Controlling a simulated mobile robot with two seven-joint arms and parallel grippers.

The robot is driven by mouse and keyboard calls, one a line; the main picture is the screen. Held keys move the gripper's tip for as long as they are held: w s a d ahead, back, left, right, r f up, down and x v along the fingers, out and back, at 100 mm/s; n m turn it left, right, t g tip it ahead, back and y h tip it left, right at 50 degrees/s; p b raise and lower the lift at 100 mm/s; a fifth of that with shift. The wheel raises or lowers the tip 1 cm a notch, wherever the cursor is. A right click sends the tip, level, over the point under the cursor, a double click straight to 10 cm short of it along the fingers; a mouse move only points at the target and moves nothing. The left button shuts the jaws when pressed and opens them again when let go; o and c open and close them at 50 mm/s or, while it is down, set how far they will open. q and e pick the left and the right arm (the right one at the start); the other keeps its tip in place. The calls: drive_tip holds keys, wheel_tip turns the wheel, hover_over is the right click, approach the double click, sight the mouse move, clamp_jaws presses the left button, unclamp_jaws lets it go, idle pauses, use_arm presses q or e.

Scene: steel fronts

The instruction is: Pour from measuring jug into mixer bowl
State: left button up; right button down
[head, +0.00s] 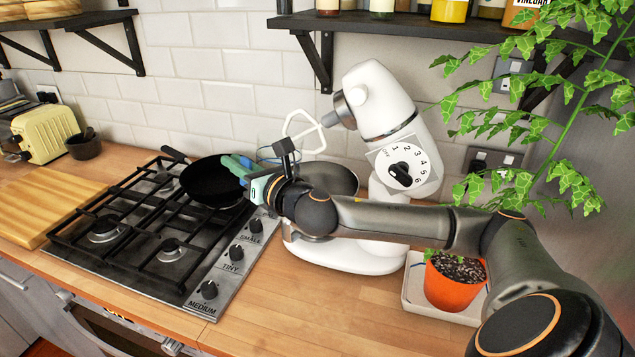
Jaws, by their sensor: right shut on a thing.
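The white stand mixer (397,150) stands on the counter with its head tilted up and its white beater (303,131) raised. Its grey metal mixer bowl (333,177) sits below the beater, partly hidden by my right arm. My right gripper (241,166) is at the left side of the bowl, over the gap between the hob and the mixer. It is shut on the measuring jug (269,153), of which only a clear, bluish edge shows behind the gripper. The jug's tilt and contents cannot be told. My left gripper is out of view.
A black frying pan (208,182) sits on the gas hob (150,235) just left of the gripper. A potted plant (455,285) stands at the right. A shelf (400,27) with jars hangs above the mixer. The front counter (290,315) is clear.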

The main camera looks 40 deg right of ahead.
drive_tip(key=shift+r, duration=1.55)
drive_tip(key=s+a+f+n+y, duration=0.1)
drive_tip(key=s+a+f+y, duration=0.2)
drive_tip(key=s+a+f, duration=0.9)
drive_tip(key=shift+s+d+f+m+h, duration=0.25)
drive_tip(key=shift+s+f+h, duration=0.2)
drive_tip(key=shift+s+h, duration=0.15)
drive_tip(key=shift+s+d+f+m+h, duration=0.3)
drive_tip(key=shift+s+f+h, duration=0.1)
drive_tip(key=shift+s+h, duration=0.2)
drive_tip(key=shift+s+d+f+m+h, duration=0.25)
drive_tip(key=shift+s+f+h, duration=0.2)
drive_tip(key=shift+s+h, duration=0.15)
